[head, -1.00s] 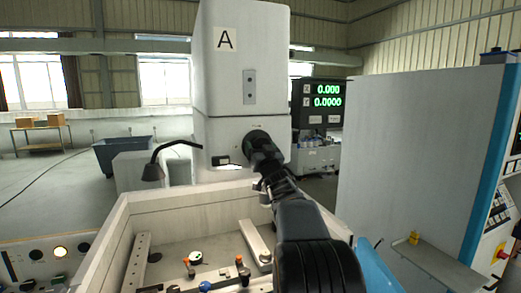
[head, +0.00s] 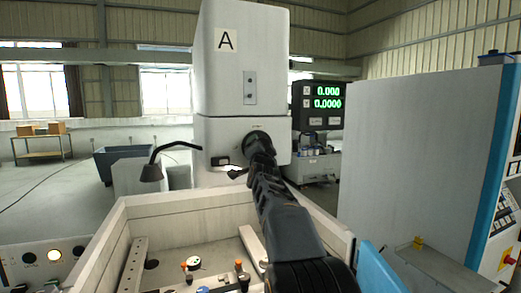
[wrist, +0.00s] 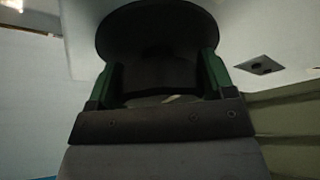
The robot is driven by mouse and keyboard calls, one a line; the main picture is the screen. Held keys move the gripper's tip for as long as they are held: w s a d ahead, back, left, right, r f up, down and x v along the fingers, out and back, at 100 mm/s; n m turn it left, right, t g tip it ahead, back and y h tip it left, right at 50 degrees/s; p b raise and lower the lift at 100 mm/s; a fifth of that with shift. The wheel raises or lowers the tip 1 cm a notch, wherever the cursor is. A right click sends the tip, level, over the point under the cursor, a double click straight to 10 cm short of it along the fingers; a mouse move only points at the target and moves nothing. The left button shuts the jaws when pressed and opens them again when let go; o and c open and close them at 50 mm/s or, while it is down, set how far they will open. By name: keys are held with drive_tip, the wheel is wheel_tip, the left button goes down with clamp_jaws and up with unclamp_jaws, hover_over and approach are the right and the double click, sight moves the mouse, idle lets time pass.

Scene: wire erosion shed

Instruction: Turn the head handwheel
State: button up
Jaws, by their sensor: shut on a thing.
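The head handwheel (head: 253,136) is a dark round wheel on the front of the white machine head marked A (head: 228,158). In the wrist view the handwheel (wrist: 158,30) shows as a dark disc at the top middle. My gripper (wrist: 160,72) has its green-sided fingers at both sides of the dark part below the disc and is shut on it. In the head view my gripper (head: 261,149) reaches the wheel from below right and covers much of it. The wheel's angle cannot be read.
A white open work tank (head: 130,216) with clamps and small fixtures lies below my arm. A bent black lamp (head: 152,171) stands left of the head. A readout (head: 319,103) is behind at right. A large grey cabinet (head: 415,150) stands at the right.

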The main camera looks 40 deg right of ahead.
drive_tip(key=shift+r+m+g+p, duration=0.2)
drive_tip(key=shift+m+g+p, duration=0.2)
drive_tip(key=shift+m+p, duration=0.7)
drive_tip(key=shift+m, duration=0.4)
drive_tip(key=shift+f+m+g+p, duration=0.2)
drive_tip(key=shift+m+g+p, duration=0.1)
drive_tip(key=shift+m+p, duration=0.1)
drive_tip(key=o, duration=0.9)
drive_tip(key=b+v, duration=0.3)
drive_tip(key=v, duration=1)
drive_tip(key=shift+s+a, duration=0.3)
drive_tip(key=shift+f, duration=0.1)
